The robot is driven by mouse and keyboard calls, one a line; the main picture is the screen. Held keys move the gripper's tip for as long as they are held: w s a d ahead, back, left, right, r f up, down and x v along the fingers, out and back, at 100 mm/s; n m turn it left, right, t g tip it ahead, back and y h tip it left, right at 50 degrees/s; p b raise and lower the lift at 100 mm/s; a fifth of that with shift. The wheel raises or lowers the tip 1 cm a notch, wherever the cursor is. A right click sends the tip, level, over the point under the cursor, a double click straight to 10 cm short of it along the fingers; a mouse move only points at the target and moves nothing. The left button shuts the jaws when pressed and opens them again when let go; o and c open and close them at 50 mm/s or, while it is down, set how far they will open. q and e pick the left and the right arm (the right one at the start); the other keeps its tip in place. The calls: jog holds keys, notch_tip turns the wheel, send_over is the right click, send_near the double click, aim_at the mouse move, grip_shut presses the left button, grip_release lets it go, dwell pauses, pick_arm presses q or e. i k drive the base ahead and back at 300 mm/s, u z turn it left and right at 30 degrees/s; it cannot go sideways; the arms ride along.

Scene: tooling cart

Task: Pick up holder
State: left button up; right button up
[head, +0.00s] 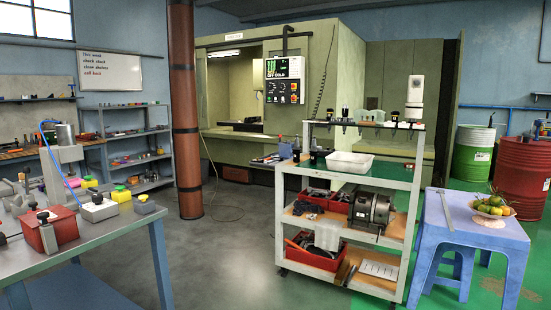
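The tooling cart (347,177) stands right of the middle, with a raised rack (340,124) along its back. Several small dark holders (376,117) sit in this rack, and more dark holders (310,157) stand at the left of the cart's top. A tall white and grey piece (415,92) stands upright near the rack's right end; I cannot tell whether it is a holder. I cannot tell which holder the task names. Neither of my grippers is in view.
A white tray (349,161) lies on the cart's top. A blue stool (458,232) with a fruit bowl (493,208) stands close at the right. A metal workbench (100,228) is at the left. Open floor (222,255) lies between bench and cart.

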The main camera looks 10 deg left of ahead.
aim_at(313, 153)
jog(key=u, duration=0.95)
jog(key=i, duration=1.8)
jog(key=z, duration=0.85)
jog(key=i, duration=0.3)
jog(key=z, duration=0.15)
